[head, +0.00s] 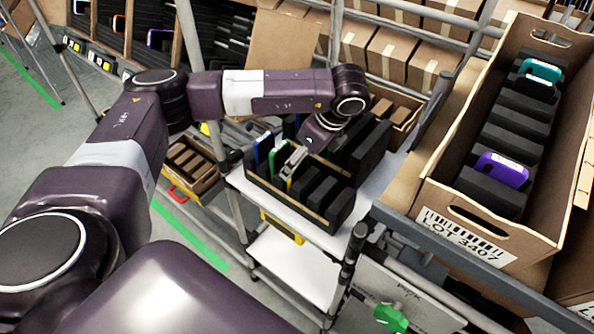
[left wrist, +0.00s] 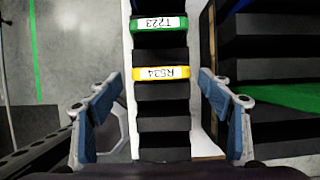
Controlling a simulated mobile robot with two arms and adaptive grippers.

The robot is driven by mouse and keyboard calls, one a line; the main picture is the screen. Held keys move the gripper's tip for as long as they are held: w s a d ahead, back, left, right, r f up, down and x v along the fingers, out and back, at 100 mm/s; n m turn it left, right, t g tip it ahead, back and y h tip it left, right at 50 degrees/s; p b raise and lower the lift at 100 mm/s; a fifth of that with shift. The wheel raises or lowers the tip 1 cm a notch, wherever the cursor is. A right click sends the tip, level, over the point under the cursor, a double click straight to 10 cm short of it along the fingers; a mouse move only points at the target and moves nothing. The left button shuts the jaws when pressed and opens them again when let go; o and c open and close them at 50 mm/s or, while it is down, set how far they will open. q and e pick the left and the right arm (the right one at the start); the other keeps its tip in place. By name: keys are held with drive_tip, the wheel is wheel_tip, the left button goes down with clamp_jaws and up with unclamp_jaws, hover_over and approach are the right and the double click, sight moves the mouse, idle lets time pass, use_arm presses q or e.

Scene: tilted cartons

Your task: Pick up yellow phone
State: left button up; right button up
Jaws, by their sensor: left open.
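The yellow phone (left wrist: 160,73), with a white label reading R534, stands in a black slotted holder (left wrist: 163,125) in the left wrist view. A green phone (left wrist: 160,24) labelled T223 stands in a slot just beyond it. My left gripper (left wrist: 158,88) is open and empty, its fingers apart on the left and right sides of the phone row, with the yellow phone between and slightly beyond the tips. In the head view my left gripper (head: 297,163) reaches down over the holder (head: 318,222) and partly hides the phones. My right gripper is not in view.
A tilted carton (head: 440,205) at right holds a purple phone (head: 503,169) and a teal phone (head: 540,70). Metal rails and racks surround the cart.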

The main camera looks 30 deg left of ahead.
sight(297, 176)
use_arm(q)
drive_tip(key=p+x, duration=0.1)
drive_tip(key=x, duration=0.3)
drive_tip(key=shift+w+r, duration=0.1)
drive_tip(key=c, duration=0.9)
drive_tip(key=shift+c, duration=1.3)
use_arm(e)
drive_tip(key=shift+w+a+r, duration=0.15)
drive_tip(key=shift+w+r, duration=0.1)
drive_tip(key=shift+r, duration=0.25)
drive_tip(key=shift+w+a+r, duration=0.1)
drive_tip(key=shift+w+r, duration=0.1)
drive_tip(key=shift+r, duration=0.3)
